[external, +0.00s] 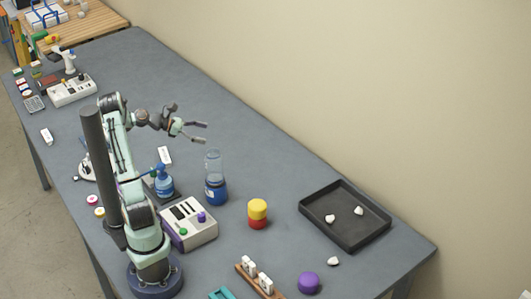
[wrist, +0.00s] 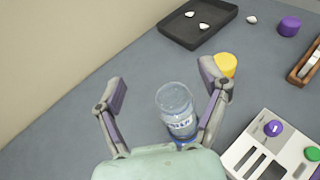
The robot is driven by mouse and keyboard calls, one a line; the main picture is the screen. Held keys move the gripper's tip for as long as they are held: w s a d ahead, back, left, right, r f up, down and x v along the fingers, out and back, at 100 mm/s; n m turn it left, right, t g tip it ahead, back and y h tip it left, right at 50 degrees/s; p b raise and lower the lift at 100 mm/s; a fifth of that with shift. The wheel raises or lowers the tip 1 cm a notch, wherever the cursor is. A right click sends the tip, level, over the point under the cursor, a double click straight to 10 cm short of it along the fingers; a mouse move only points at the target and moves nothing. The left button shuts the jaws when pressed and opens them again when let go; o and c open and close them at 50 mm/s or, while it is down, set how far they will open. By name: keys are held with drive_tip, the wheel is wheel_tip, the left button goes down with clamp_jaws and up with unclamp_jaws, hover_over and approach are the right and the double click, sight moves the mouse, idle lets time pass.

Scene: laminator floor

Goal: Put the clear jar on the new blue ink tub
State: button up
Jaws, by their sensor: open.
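The clear jar (external: 213,164) stands upright on top of the blue ink tub (external: 216,190) near the middle of the bench. In the wrist view the clear jar (wrist: 174,99) appears between my fingers, nearer the right one, with a labelled tub (wrist: 182,126) under it. My gripper (external: 204,133) is open and empty, above and a little behind the jar, apart from it. It also shows open in the wrist view (wrist: 164,80). The lower part of the tub is hidden there by my gripper.
A yellow and red stack (external: 257,213) stands to the right of the tub. A panel box with knobs (external: 188,222) and a blue bottle (external: 163,184) are to its left. A black tray (external: 345,236) with white pieces lies farther right. Bench behind the jar is clear.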

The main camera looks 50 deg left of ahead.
drive_tip(key=shift+w+d+r, duration=0.1)
drive_tip(key=shift+d+r, duration=0.1)
drive_tip(key=shift+d, duration=0.15)
drive_tip(key=s+d+f+m+g+y, duration=0.1)
drive_tip(key=s+d+m+g+y, duration=0.1)
drive_tip(key=d+m+g, duration=0.4)
drive_tip(key=s+d+f+m+g+y, duration=0.2)
drive_tip(key=d+m+g, duration=0.1)
drive_tip(key=d+m, duration=0.55)
drive_tip(key=s+d+m+g+y, duration=0.1)
drive_tip(key=s+d+m+y, duration=0.1)
drive_tip(key=s+m, duration=0.4)
drive_tip(key=s+d+r+m+g+y, duration=0.1)
drive_tip(key=s+d+m+y, duration=0.1)
drive_tip(key=s+m, duration=0.5)
drive_tip(key=s+y, duration=0.1)
drive_tip(key=s, duration=0.2)
drive_tip(key=shift+r+g, duration=0.25)
drive_tip(key=shift+g, duration=0.15)
drive_tip(key=shift+s, duration=0.1)
